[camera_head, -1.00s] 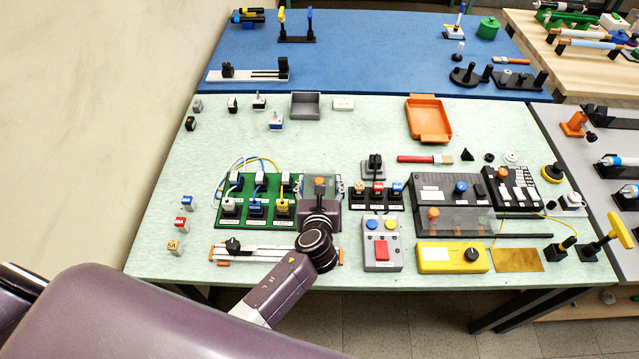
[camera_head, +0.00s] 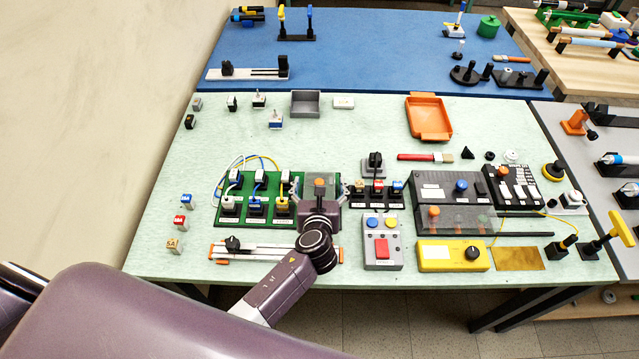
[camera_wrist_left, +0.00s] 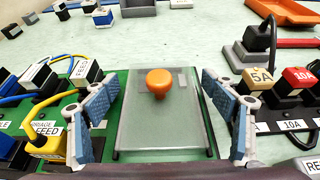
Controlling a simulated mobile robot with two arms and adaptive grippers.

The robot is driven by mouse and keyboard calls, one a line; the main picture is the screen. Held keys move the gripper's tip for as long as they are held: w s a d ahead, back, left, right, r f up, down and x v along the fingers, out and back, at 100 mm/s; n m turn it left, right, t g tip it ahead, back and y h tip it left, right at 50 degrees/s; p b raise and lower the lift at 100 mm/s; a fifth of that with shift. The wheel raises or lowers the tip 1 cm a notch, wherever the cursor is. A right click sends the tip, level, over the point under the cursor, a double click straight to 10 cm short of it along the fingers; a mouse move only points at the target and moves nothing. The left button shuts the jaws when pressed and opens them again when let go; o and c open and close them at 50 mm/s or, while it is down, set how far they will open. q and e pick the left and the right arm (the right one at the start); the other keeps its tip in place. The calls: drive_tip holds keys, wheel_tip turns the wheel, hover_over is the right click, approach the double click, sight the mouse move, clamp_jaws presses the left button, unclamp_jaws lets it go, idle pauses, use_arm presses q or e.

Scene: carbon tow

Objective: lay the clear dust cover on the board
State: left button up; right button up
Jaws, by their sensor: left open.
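The clear dust cover (camera_wrist_left: 168,118), a see-through plate with an orange knob (camera_wrist_left: 160,83), lies over the right part of the green board (camera_head: 262,218). In the head view its orange knob (camera_head: 320,182) shows just beyond my left wrist. My left gripper (camera_wrist_left: 162,112) is open, with one blue-padded finger on each side of the cover. Gaps show between the pads and the cover's side edges. The cover's near edge is partly hidden by my wrist in the head view. My right gripper is not in view.
Plugs with blue, white and yellow cables (camera_head: 256,195) stand on the board's left part. A fuse block with coloured fuses (camera_head: 377,198) is close on the right. A grey button box (camera_head: 382,245) and a white rail (camera_head: 235,252) lie nearer the front edge.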

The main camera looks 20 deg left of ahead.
use_arm(q)
drive_tip(key=shift+r, duration=0.25)
drive_tip(key=shift+r+p, duration=0.45)
drive_tip(key=shift+r, duration=0.15)
drive_tip(key=v, duration=1)
drive_tip(key=shift+s+d+f+b, duration=0.1)
drive_tip(key=shift+s+f+b, duration=0.15)
drive_tip(key=shift+s+b, duration=0.1)
drive_tip(key=shift+s+d+r, duration=0.2)
drive_tip(key=shift+s+r, duration=0.15)
drive_tip(key=shift+s, duration=0.25)
